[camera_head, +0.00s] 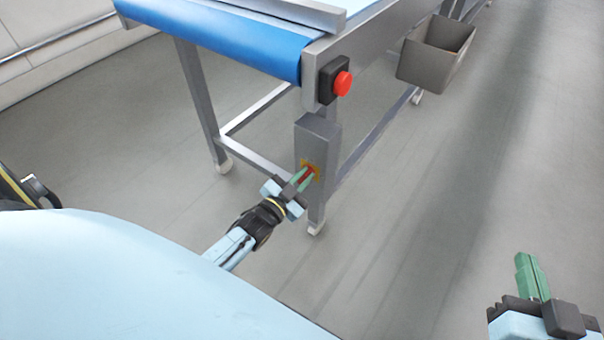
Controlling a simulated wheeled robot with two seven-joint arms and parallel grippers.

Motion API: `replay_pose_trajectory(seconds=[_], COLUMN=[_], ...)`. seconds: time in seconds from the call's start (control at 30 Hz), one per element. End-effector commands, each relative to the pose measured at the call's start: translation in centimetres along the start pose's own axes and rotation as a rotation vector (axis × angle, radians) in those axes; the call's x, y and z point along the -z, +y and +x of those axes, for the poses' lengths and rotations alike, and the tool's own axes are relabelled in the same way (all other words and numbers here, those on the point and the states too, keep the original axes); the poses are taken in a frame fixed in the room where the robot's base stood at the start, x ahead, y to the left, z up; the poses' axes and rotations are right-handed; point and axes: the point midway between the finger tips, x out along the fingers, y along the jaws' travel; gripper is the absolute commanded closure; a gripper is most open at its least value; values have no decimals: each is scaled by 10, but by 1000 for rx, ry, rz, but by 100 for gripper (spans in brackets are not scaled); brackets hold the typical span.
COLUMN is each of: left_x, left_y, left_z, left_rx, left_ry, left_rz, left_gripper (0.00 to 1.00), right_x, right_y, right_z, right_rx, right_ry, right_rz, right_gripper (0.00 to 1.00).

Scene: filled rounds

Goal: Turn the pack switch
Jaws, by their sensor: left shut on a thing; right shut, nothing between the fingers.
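The pack switch (310,171) is a small red handle on a yellow plate, set on the front of a grey box (318,135) on the conveyor's near leg. My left gripper (302,178) reaches up to it from the lower left, its green fingers shut on the red handle. The fingers hide part of the handle, so its exact angle is hard to tell. My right gripper (531,275) is at the lower right, shut and empty, with its green fingers together above the floor, far from the switch.
A conveyor with a blue belt (222,40) and a grey metal frame stands above the box. A red push button (343,83) on a black housing sits above the switch. A grey bin (432,62) hangs at the conveyor's right side. The floor at right is clear.

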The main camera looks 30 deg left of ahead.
Motion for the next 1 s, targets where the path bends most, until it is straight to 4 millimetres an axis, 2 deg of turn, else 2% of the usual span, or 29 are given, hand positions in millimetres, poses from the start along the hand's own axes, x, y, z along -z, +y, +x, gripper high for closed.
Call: replay_pose_trajectory(seconds=[0.23, 0.67, 0.7, 0.87, 1.0], left_x=[0, -1, -1, -1, 0], left_y=[2, 2, 2, 2, 2], left_z=[0, 0, 0, 0, 0], left_rx=[0, -1, -1, -1, 0], left_ry=[-1, -1, -1, -1, 0], left_rz=[74, 88, 87, 87, 87], left_gripper=[100, 100, 87, 66, 66], right_x=[-9, -11, -11, -11, -11], right_y=[2, 2, 2, 2, 2], right_z=[-1, -2, -2, -2, -1], right_rx=[-4, -5, -5, -5, -5], right_ry=[-56, -65, -65, -65, -65], right_rz=[-1, -1, -1, -1, -1], right_gripper=[100, 100, 100, 100, 100])
